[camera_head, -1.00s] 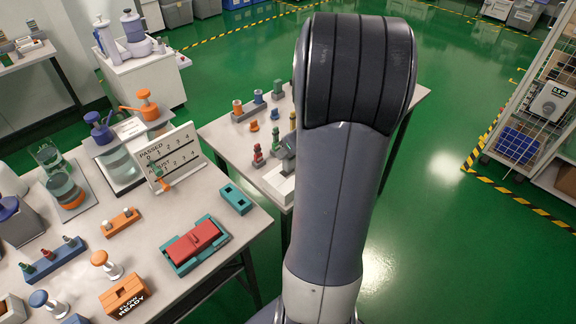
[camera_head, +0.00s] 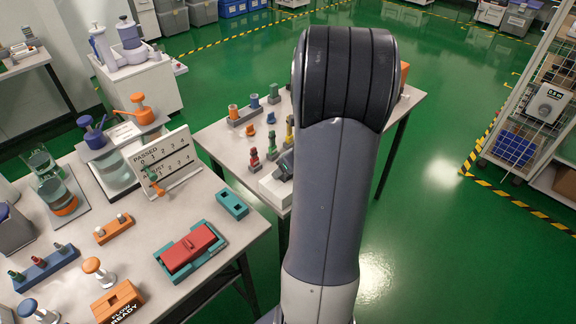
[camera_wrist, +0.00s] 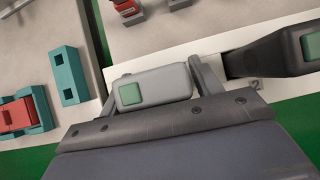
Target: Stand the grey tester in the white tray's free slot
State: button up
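In the wrist view the grey tester (camera_wrist: 160,84), light grey with a green screen, lies between the two fingers of my gripper (camera_wrist: 155,88). Both fingers appear to press on its ends. The white tray (camera_wrist: 240,95) shows behind and beside it, with a printed 2. A dark tester (camera_wrist: 285,55) with a green screen is over the tray to the right. Whether the grey tester's lower end is in a slot is hidden. In the head view the near end of the white tray (camera_head: 274,187) shows on the far table; my arm hides my gripper and the grey tester.
The far table (camera_head: 222,138) also holds several coloured pegs and blocks left of the tray. The near table (camera_head: 190,215) carries a red block in a teal holder (camera_head: 192,249), a teal block (camera_head: 232,205) and a PASSED board (camera_head: 165,162). Green floor lies open to the right.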

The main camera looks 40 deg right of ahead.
jog(key=shift+o, duration=0.9)
jog(key=shift+r, duration=0.25)
jog(key=p+v, duration=0.2)
jog(key=v, duration=0.9)
jog(key=shift+s+r+p, duration=0.25)
jog(key=shift+r+p, duration=0.05)
jog(key=shift+r, duration=0.05)
jog(key=shift+c, duration=0.4)
